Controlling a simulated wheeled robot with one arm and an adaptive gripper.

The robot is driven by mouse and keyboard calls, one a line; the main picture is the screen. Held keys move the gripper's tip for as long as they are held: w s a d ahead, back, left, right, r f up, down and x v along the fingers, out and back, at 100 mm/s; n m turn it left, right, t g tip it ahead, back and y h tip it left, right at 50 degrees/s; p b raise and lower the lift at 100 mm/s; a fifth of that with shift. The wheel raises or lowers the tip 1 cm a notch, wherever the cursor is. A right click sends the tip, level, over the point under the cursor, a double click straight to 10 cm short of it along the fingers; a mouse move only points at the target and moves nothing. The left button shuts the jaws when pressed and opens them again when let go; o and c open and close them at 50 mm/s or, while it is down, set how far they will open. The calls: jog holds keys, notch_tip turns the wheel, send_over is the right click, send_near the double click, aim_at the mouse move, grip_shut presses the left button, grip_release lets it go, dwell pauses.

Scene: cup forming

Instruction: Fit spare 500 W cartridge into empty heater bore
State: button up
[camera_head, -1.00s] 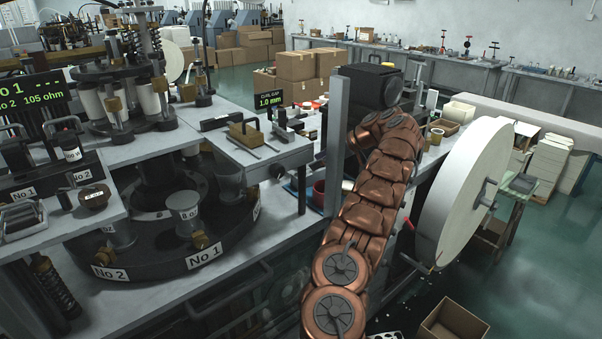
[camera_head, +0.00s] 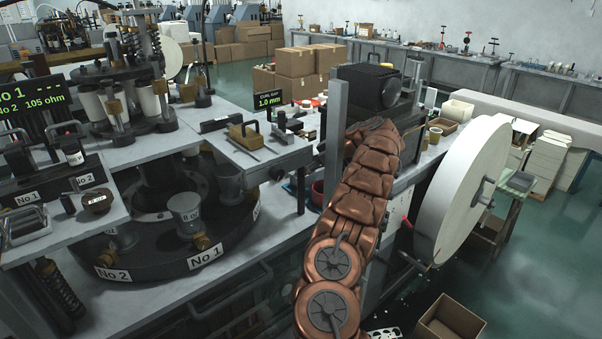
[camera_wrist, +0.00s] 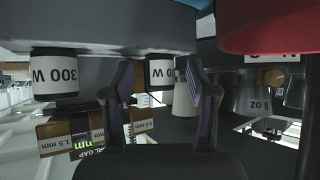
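My gripper (camera_wrist: 160,78) is open in the wrist view, with nothing seen held between its dark fingers. Behind the fingers is a black cylinder with a white label (camera_wrist: 160,72); only a W reads, the rest is hidden. Another black cylinder, left of it, carries an upside-down 300 W label (camera_wrist: 54,76). In the head view my gripper is hidden by my copper-coloured arm. A black-topped cylinder with a white label (camera_head: 74,157) stands at the left; its label is too small to read surely. The display (camera_head: 30,107) shows dashes for No 1 and 105 ohm for No 2. The heater bores cannot be made out.
A dark round turntable (camera_head: 150,255) with No 1 and No 2 plates carries cups, one labelled 8 oz (camera_head: 186,212). In the wrist view a red object (camera_wrist: 275,25) fills the upper right. A large pale disc (camera_head: 455,195) stands right of my arm.

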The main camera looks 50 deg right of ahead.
grip_shut()
jog(key=shift+r, duration=0.2)
dwell(0.3)
